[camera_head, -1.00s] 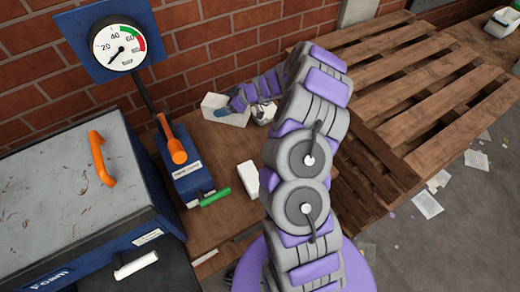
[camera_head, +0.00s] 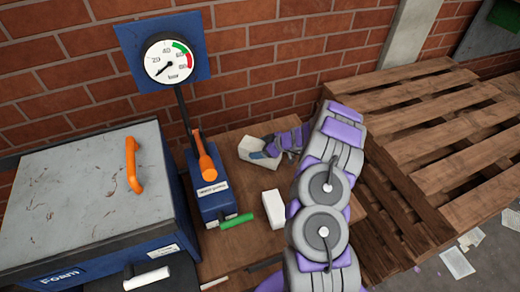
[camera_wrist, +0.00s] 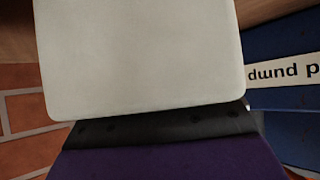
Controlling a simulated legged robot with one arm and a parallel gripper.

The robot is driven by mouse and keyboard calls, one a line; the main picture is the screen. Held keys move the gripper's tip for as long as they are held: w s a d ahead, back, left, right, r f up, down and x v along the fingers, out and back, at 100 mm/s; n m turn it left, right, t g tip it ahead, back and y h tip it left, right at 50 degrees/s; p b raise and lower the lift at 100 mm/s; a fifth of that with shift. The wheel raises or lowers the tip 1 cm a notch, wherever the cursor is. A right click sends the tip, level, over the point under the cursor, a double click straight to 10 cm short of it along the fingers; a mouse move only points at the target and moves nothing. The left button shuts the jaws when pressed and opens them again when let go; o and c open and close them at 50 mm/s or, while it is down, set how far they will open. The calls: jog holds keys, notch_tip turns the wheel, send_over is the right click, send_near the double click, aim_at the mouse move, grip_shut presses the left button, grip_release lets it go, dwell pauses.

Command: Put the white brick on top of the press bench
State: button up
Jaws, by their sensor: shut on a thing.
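The white brick (camera_wrist: 140,60) fills the upper middle of the wrist view, its smooth off-white face held against the dark jaw of my gripper (camera_wrist: 165,128). In the head view my gripper (camera_head: 274,146), partly hidden by its own links, is shut on the white brick (camera_head: 249,148). It is behind and to the right of the blue hand pump. The wooden top of what looks like the press bench (camera_head: 238,255) lies below; I cannot tell whether the brick touches it.
The blue hand pump (camera_head: 212,195) with orange lever and green grip stands on the bench. Another white block (camera_head: 273,208) stands beside it. A pressure gauge (camera_head: 169,58) is behind. A grey-topped foam box (camera_head: 75,190) is left; pallets (camera_head: 430,130) are right.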

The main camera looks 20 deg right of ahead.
jog(key=shift+d, duration=0.55)
jog(key=o, duration=1)
jog(key=shift+d+f, duration=0.1)
jog(key=shift+o, duration=1.2)
jog(key=shift+a, duration=0.45)
jog(key=p+v, duration=0.1)
jog(key=v, duration=0.9)
jog(key=shift+s+d+p, duration=0.1)
jog(key=shift+d+p, duration=0.2)
jog(key=shift+p, duration=0.05)
jog(key=shift+v, duration=0.9)
